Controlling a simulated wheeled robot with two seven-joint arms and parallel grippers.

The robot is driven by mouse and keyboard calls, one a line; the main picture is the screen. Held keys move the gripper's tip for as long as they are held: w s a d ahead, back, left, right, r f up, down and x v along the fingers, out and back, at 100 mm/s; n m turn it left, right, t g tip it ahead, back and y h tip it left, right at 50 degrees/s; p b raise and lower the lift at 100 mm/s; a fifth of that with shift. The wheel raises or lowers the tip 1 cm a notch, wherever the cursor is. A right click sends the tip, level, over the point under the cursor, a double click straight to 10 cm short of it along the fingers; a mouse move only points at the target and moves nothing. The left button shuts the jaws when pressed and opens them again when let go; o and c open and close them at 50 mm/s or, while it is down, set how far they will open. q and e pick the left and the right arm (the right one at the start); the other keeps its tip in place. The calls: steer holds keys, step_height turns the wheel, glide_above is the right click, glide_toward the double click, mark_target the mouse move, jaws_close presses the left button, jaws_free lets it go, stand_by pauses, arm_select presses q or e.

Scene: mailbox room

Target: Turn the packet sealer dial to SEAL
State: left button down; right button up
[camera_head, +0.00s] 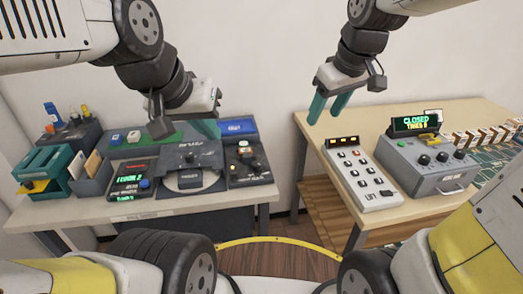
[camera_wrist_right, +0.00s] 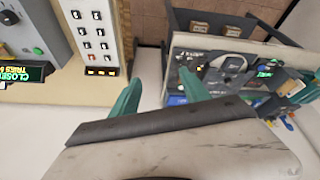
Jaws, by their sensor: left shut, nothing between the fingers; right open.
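Neither bears a readable SEAL mark, so I cannot tell which is the packet sealer. My left gripper (camera_head: 208,128) is shut and empty above the back of the grey unit, partly hidden by its wrist. My right gripper (camera_head: 329,106) is open and empty, high beside the right table; its fingers (camera_wrist_right: 160,92) show in the right wrist view.
A small unit with green digits (camera_head: 130,180), grey bins (camera_head: 92,176) and a teal rack (camera_head: 45,172) fill the left side. On the right table (camera_head: 440,112) stand a white keypad box (camera_head: 360,175) and a grey CLOSED-display box (camera_head: 425,165). A floor gap separates the tables.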

steer(key=w+a+f+n+g, duration=0.2)
steer(key=w+a+f+n, duration=0.4)
steer(key=w+a+f, duration=0.35)
steer(key=n+g+h, duration=0.2)
steer(key=n, duration=0.3)
glide_above(258, 164)
step_height(258, 164, down, 11)
steer(key=shift+d+r, duration=0.1)
steer(key=shift+a+f+n, duration=0.2)
steer(key=shift+f+n, duration=0.1)
steer(key=shift+f, duration=0.45)
step_height(258, 164, down, 7)
steer(key=shift+w+r, duration=0.1)
steer(key=shift+c, duration=0.4)
jaws_close()
